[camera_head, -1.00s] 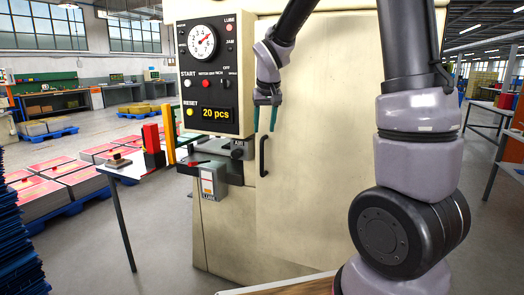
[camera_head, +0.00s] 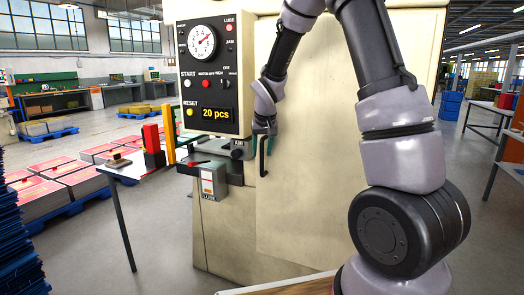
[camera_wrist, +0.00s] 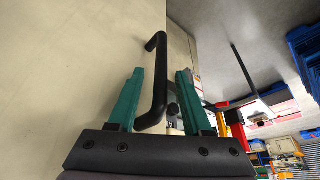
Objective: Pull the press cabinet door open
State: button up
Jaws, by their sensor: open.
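The press cabinet door (camera_head: 315,185) is a cream panel on the front of the press, and it looks shut. Its black bar handle (camera_head: 263,158) stands upright near the door's left edge. My gripper (camera_head: 267,145) is at the handle, partly hiding it in the head view. In the wrist view, the green fingers of my gripper (camera_wrist: 160,95) are apart, with the black handle (camera_wrist: 158,75) showing between and beyond them, closer to the left finger. I cannot tell whether a finger touches it.
The control panel (camera_head: 207,75) is left of the door, above a grey lube box (camera_head: 212,182). A table (camera_head: 125,168) with a red block (camera_head: 152,140) stands to the left. Open floor (camera_head: 160,235) lies in front of that table.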

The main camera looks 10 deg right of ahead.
grip_shut()
dwell(1.3)
